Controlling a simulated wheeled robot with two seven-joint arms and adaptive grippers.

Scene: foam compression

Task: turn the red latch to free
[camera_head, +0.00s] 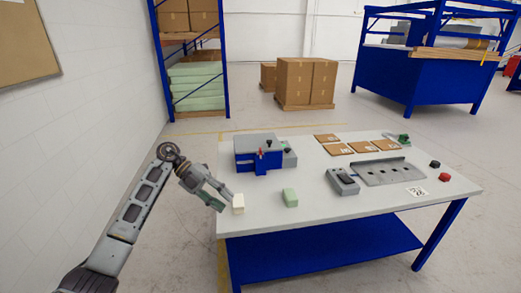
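A small red latch (260,152) stands on the front of a blue and grey press-like fixture (246,149) at the back left of the table. Its exact turn is too small to tell. My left gripper (226,200) is in front of the fixture and lower in the picture, over the table's left front edge. Its two fingers are apart and point right towards a cream block (238,204). I see nothing held between them. The tips are close to the block; whether they touch it is unclear. My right gripper is not in view.
A pale green block (290,198) sits right of the cream block on the white table (335,208). A grey device (342,182), a grey plate with holes (390,171), brown cardboard squares (362,147) and a red button (444,177) occupy the right side.

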